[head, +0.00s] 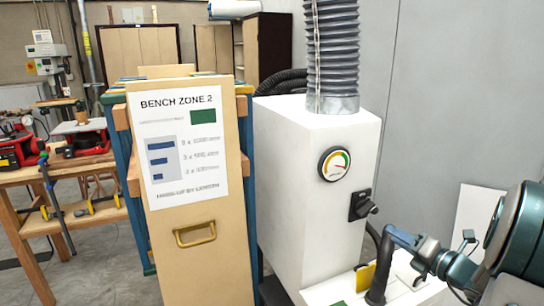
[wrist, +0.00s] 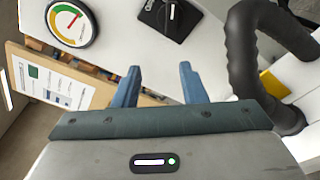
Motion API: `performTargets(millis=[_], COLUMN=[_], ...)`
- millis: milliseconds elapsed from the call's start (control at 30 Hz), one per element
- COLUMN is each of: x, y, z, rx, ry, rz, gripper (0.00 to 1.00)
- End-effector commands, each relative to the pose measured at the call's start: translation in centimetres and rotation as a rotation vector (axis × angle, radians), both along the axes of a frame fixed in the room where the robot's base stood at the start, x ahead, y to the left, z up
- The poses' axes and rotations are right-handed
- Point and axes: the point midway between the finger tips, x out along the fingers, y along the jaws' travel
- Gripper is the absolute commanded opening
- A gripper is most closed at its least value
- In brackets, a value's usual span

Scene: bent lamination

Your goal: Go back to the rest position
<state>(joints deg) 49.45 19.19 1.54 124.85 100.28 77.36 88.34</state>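My gripper (wrist: 157,88) shows in the wrist view with its two blue fingers apart and nothing between them. In the head view my arm is at the lower right, and its fingertips are hard to make out there. The gripper is near the front of a white cabinet (head: 300,200). The cabinet carries a round gauge (head: 335,164) and a black rotary switch (head: 362,205). In the wrist view the gauge (wrist: 69,23) is at the upper left, and the switch (wrist: 168,18) is at the top, beyond the fingers.
A grey corrugated duct (head: 333,50) rises from the cabinet. A dark hose (wrist: 258,60) bends down close to the gripper's right. A tan panel with a "BENCH ZONE 2" sign (head: 180,140) stands left of the cabinet. A wooden workbench (head: 60,172) with tools is at far left.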

Motion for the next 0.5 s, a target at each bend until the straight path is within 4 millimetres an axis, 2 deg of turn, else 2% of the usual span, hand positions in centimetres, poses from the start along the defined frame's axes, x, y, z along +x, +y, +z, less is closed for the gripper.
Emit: performTargets(millis=[33,133,200,333,400,500], x=[-0.2,-1.9,-3.6,-7.7,-10.1,-13.4], y=[3.2,9.5,13.3,18.6,20.6,22.3], z=[0.4,0.4,0.1,-0.8,-1.3,-2.0], rx=[-0.107,-0.38,-0.579,-0.935,-1.121,-1.379], ry=[-0.006,-0.037,-0.082,-0.209,-0.301,-0.46], rz=[0.091,0.312,0.475,0.781,0.95,1.192], gripper=[0.38,0.38,0.38,0.38,0.38,0.38])
